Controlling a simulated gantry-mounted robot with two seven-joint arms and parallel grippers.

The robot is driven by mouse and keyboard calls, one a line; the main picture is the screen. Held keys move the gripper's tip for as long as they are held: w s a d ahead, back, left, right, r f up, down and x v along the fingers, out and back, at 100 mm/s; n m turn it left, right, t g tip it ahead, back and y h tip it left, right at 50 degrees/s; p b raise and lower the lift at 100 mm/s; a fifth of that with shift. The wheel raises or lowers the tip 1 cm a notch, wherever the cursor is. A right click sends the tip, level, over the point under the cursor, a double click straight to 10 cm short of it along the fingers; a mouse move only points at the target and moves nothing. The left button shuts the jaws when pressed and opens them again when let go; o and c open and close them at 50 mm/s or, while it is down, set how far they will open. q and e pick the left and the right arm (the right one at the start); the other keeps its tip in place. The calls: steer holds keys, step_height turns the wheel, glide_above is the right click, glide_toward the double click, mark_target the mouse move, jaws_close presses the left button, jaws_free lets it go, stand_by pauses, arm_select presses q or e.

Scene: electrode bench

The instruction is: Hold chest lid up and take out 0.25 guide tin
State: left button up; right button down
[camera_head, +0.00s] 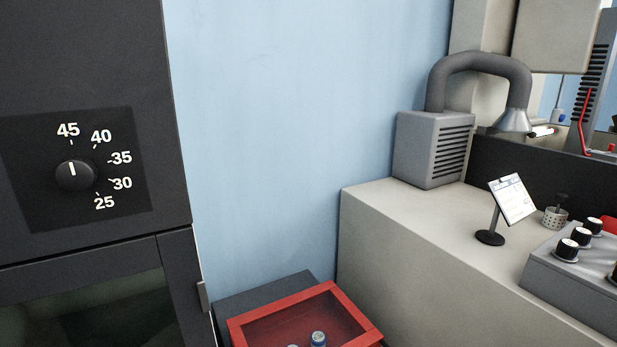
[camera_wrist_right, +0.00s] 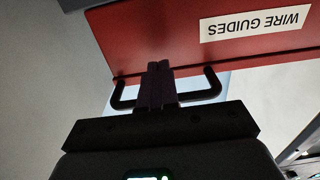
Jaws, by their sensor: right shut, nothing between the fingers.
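The chest shows in the head view as a red-framed lid (camera_head: 272,308) around a dark window, cut off by the bottom edge. The tops of small round tins (camera_head: 319,338) show within the frame; their markings are unreadable. In the right wrist view a red chest panel (camera_wrist_right: 150,38) bears an upside-down "WIRE GUIDES" label (camera_wrist_right: 255,23) and a black bar handle (camera_wrist_right: 205,95). My right gripper (camera_wrist_right: 159,70) is shut and empty, its fingertips overlapping the middle of the handle in the picture; I cannot tell whether they touch it. My left gripper is out of view.
A dark cabinet with a dial (camera_head: 76,175) stands close on the left. A pale bench (camera_head: 420,225) on the right holds a grey fume unit (camera_head: 433,150), a small sign (camera_head: 513,198) and a knobbed box (camera_head: 570,285). The blue wall is behind.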

steer(key=shift+r, duration=0.25)
stand_by(0.3)
